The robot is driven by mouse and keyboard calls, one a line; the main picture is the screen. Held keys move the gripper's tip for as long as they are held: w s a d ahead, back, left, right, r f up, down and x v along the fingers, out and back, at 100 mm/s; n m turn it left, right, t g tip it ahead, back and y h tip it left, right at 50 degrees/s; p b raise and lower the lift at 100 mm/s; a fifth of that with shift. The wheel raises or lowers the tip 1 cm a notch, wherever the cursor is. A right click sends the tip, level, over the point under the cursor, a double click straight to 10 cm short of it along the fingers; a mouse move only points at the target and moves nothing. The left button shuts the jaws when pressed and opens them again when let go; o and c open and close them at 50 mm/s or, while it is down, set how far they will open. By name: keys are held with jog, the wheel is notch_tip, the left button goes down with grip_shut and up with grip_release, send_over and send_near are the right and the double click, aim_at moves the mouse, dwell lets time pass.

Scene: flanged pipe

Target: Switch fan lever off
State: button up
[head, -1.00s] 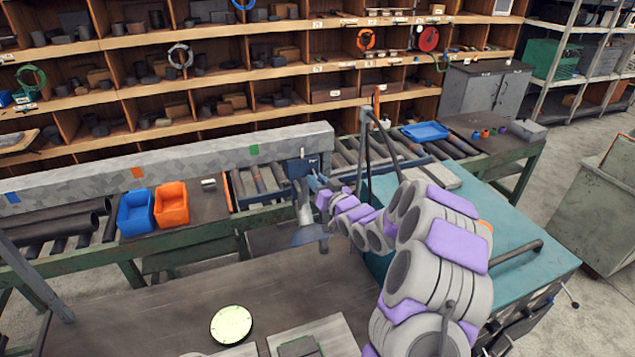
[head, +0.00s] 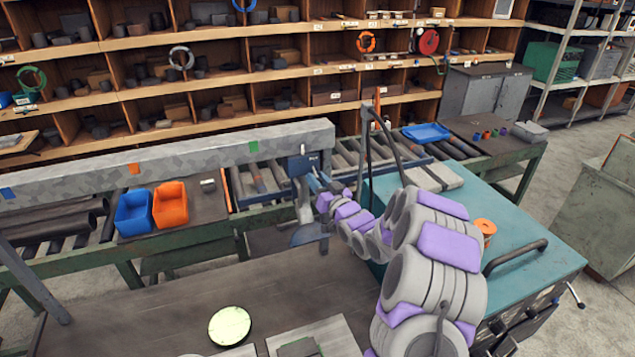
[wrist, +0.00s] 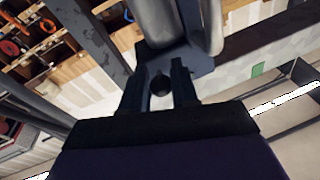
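A fan unit with a blue box (head: 302,166) and a grey hood (head: 309,234) hangs in front of the roller conveyor, near the middle of the head view. My gripper (head: 317,184) is close against it on its right side. In the wrist view, my gripper (wrist: 160,88) has its two dark fingers apart. A small dark round knob (wrist: 160,84), which looks like the end of the fan lever, shows between them. I cannot tell whether the fingers touch it. Grey pipe-like parts and a bracket lie just beyond the fingertips. The lever is too small to make out in the head view.
A long grey beam (head: 170,163) runs beside the fan unit. Blue (head: 134,212) and orange (head: 171,205) bins stand at the left. A teal cabinet (head: 525,255) with an orange spool (head: 486,228) is right of my arm. The front table (head: 150,290) has a pale green disc (head: 230,326).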

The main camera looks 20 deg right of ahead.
jog(key=o, duration=0.3)
jog(key=shift+d, duration=0.1)
jog(key=b+v, duration=0.1)
jog(key=v, duration=1.6)
jog(key=shift+s, duration=0.15)
